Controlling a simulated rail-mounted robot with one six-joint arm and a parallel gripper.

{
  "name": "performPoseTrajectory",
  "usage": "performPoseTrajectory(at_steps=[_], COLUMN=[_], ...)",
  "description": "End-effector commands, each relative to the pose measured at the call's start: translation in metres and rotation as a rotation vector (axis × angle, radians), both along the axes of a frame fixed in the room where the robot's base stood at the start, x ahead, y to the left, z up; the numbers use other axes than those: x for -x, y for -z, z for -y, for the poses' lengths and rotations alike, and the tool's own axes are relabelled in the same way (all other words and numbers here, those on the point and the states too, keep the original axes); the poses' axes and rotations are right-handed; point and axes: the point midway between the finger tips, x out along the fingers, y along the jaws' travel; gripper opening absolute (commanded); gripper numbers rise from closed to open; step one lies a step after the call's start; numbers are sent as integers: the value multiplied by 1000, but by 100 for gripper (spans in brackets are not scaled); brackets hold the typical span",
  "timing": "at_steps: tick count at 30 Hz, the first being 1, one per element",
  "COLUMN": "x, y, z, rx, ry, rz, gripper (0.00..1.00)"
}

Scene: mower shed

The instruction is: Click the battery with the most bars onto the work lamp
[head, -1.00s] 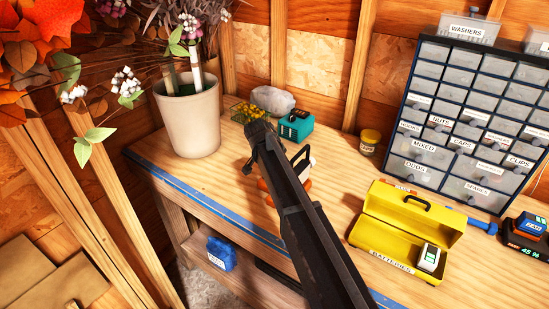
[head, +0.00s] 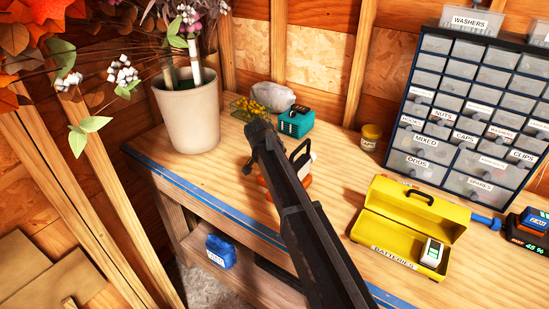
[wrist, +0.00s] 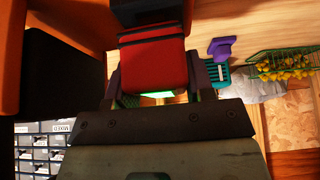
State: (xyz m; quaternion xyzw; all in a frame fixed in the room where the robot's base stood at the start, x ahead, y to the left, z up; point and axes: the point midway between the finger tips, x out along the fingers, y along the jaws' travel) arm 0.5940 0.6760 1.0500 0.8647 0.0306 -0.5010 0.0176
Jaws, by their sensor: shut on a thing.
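My gripper (wrist: 154,88) is shut on a red battery (wrist: 155,62), with a finger on each side of it. A bright green patch shows on the battery's near end, but its bars cannot be counted. The orange and black work lamp (wrist: 62,12) fills the upper left of the wrist view. A black part lies just beyond the battery; whether they touch cannot be told. In the head view my arm crosses the lamp, so only its orange base (head: 264,184) and black handle (head: 301,152) show, and the gripper's fingers and battery are hidden.
A yellow battery box (head: 365,235) stands open with a white battery (head: 432,253) inside. A blue battery (head: 534,222) sits on a charger reading 45 %. A teal battery-like block (head: 296,122), plant pot (head: 188,118) and yellow jar (head: 371,136) stand behind. The drawer cabinet (head: 395,135) is at right.

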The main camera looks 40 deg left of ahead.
Motion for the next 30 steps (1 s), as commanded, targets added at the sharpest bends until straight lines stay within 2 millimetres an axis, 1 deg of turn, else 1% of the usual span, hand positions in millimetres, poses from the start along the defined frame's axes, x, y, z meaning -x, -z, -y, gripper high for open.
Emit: performPoseTrajectory(at_steps=[18, 30], x=[0, 0], y=[0, 8], z=[0, 0], rx=[0, 0], ry=[0, 0], rz=[0, 0], gripper=[20, 20])
